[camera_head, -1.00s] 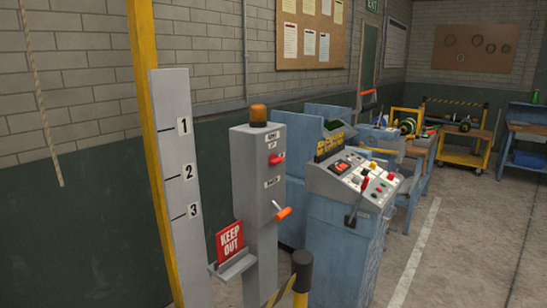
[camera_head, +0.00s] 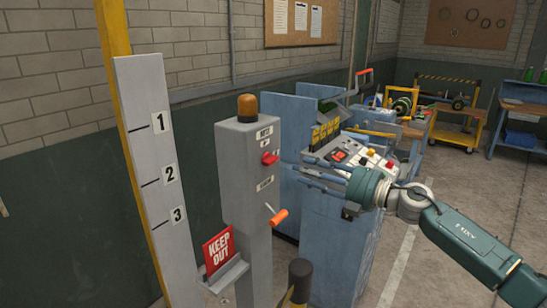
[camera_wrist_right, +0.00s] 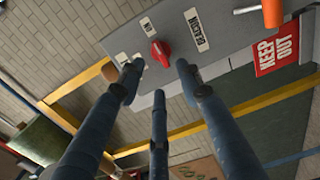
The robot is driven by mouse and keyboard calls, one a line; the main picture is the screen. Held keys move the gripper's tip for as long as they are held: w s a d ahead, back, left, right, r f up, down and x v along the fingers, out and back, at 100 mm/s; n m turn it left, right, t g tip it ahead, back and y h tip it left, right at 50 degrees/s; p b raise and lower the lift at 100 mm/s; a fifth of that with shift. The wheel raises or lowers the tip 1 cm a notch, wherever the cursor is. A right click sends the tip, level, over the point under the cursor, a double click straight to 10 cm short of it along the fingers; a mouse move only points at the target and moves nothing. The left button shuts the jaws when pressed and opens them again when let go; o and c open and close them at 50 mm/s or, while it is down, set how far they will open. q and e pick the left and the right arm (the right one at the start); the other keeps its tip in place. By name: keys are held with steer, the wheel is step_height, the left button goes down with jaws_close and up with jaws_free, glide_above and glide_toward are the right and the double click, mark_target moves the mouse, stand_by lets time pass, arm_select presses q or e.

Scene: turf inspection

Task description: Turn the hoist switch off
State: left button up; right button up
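A grey post topped by an orange lamp (camera_head: 247,107) carries a red switch knob (camera_head: 269,158). The label (camera_head: 265,132) above the knob is too blurred to read surely. The knob (camera_wrist_right: 161,50) also shows in the right wrist view, with an "ON" label (camera_wrist_right: 147,27) beside it and a "BEACON" label (camera_wrist_right: 199,29) below it on the post. My right gripper (camera_head: 298,170) is just right of the post, its fingers spread toward the knob, empty and apart from it. In the right wrist view its fingertips (camera_wrist_right: 158,75) frame the knob. My left gripper is not in view.
An orange-handled lever (camera_head: 278,217) sits lower on the post, above a red "KEEP OUT" sign (camera_head: 218,251) on a bracket. A blue control console (camera_head: 325,240) stands right behind my right gripper. A black-topped bollard (camera_head: 300,272) is in front. A numbered board (camera_head: 150,190) stands at left.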

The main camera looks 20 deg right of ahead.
mark_target(275, 160)
steer(key=p+x, duration=0.3)
steer(key=x, duration=0.5)
steer(key=shift+w+a+r, duration=0.15)
steer(key=shift+w+a, duration=0.1)
steer(key=shift+a, duration=0.1)
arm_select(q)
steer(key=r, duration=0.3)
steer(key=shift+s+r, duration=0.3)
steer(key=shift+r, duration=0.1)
arm_select(e)
steer(key=shift+w+a, duration=0.2)
jaws_close()
